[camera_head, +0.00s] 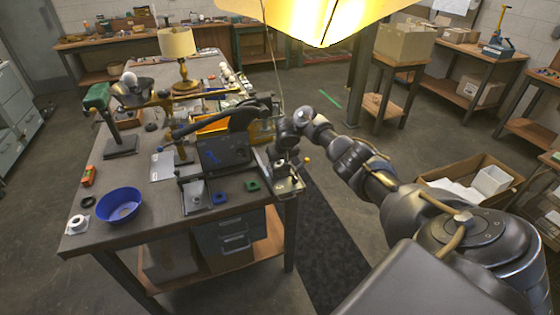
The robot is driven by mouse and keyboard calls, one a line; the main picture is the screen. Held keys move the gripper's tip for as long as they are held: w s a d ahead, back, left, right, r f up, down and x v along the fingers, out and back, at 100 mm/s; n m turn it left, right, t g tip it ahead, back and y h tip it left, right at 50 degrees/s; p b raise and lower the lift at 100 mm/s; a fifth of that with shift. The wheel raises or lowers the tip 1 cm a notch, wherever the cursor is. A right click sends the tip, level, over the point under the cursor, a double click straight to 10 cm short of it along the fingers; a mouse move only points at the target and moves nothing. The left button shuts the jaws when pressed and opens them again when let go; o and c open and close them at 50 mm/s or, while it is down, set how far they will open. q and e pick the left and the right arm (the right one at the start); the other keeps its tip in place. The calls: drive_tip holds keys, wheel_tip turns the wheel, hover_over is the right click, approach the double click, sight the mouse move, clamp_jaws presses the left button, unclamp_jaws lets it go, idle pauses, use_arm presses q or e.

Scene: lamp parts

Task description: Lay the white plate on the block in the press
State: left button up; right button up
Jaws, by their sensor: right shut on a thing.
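My right arm reaches in from the right, and my right gripper (284,163) points down at the right edge of the workbench. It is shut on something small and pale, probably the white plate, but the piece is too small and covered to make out. Just below it is a metal fixture with brass-coloured parts (288,185), which may be the press; the block in it cannot be made out. My left gripper is not in view.
The workbench (150,215) carries a blue bowl (119,204), a white roll (78,224), a dark box (222,153), and a lamp with a cream shade (177,43). A yellow shade hangs overhead (320,15).

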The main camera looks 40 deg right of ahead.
use_arm(q)
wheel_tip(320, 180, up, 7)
drive_tip(key=p, duration=0.6)
drive_tip(key=shift+p, duration=0.35)
idle(6.7)
